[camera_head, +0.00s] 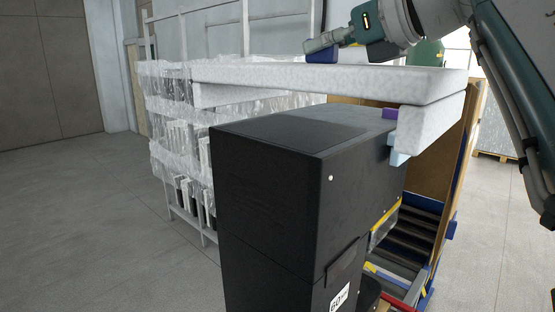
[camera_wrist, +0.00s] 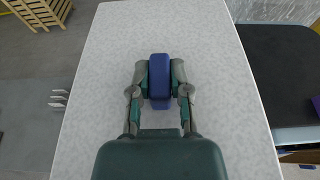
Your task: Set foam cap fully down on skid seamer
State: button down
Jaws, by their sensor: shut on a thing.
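The foam cap (camera_head: 320,78) is a pale speckled slab with a shorter block hanging under each end and a blue grip block (camera_wrist: 160,75) on top. My gripper (camera_head: 322,44) is shut on the blue block, with a finger on each side of it in the wrist view. The skid seamer looks to be the black box-shaped machine (camera_head: 265,190). The cap is held level at its far top edge, and a gap shows under the slab. The right end block (camera_head: 425,130) hangs beside the machine's far right corner. Contact there is hidden.
A film-wrapped rack (camera_head: 175,120) stands behind at left. A brown panel (camera_head: 430,170) and a roller bed (camera_head: 405,240) with blue and yellow edges stand at right. A purple piece (camera_head: 390,113) and a light-blue piece (camera_head: 398,157) sit near the right block. Floor at left is clear.

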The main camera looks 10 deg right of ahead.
jog(key=w+f, duration=0.1)
jog(key=w, duration=0.1)
jog(key=w+f, duration=0.1)
jog(key=w, duration=0.2)
jog(key=w+f, duration=0.1)
jog(key=w, duration=0.2)
jog(key=shift+w+d+f, duration=0.2)
jog(key=shift+d+f, duration=0.1)
jog(key=shift+f, duration=0.1)
send_over(296, 145)
jog(key=s, duration=0.1)
notch_tip(296, 145, down, 5)
jog(key=shift+a+f, duration=0.1)
jog(key=f, duration=0.3)
jog(key=shift+w, duration=0.4)
jog(key=shift+f, duration=0.5)
jog(key=c, duration=0.6)
grip_release()
jog(key=v, duration=1.2)
jog(key=shift+s, duration=0.1)
